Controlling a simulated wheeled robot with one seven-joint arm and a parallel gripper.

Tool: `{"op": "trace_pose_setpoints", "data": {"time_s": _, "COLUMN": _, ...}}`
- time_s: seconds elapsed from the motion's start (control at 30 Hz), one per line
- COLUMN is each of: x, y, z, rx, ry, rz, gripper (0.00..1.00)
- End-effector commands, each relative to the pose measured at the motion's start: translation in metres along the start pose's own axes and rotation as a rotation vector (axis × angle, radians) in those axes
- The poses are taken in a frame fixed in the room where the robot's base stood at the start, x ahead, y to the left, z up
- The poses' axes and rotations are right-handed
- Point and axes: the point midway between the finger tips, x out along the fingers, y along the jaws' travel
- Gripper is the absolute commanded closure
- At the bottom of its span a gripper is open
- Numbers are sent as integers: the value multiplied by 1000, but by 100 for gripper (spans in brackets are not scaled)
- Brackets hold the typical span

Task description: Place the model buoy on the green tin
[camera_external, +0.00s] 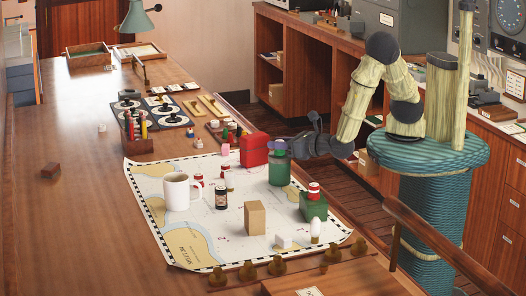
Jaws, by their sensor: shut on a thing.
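My gripper (288,149) reaches in from the right over the chart's far right part. It is shut on a small purple-blue thing (278,145), mostly covered by the fingers; I cannot tell if this is the model buoy. Right below it stands a round green tin (279,170), upright on the chart. I cannot tell if the held thing touches the tin's top. A boxy green container (314,209) stands nearer, with a small red-and-white object (314,190) on it.
The chart (180,235) lies on the wooden table. A red case (254,150) stands close behind the round tin. A white mug (178,190), a dark bottle (221,197), a tan block (255,217) and a white-topped piece (316,229) stand on it. The table's left side is largely clear.

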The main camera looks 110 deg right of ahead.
Motion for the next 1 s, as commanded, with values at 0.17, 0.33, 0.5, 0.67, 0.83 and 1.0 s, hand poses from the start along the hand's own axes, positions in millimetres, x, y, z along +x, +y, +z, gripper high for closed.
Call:
{"op": "trace_pose_setpoints", "data": {"time_s": 0.17, "x": 0, "y": 0, "z": -1, "rx": 0, "ry": 0, "rz": 0, "gripper": 95}}
{"op": "trace_pose_setpoints", "data": {"time_s": 0.33, "x": 0, "y": 0, "z": -2, "rx": 0, "ry": 0, "rz": 0, "gripper": 60}}
{"op": "trace_pose_setpoints", "data": {"time_s": 0.5, "x": 0, "y": 0, "z": -2, "rx": 0, "ry": 0, "rz": 0, "gripper": 52}}
{"op": "trace_pose_setpoints", "data": {"time_s": 0.67, "x": 0, "y": 0, "z": -2, "rx": 0, "ry": 0, "rz": 0, "gripper": 52}}
{"op": "trace_pose_setpoints", "data": {"time_s": 0.83, "x": -7, "y": 1, "z": 0, "rx": 1, "ry": 0, "rz": 4, "gripper": 52}}
{"op": "trace_pose_setpoints", "data": {"time_s": 1.0, "x": -33, "y": 1, "z": -1, "rx": 2, "ry": 1, "rz": 6, "gripper": 52}}
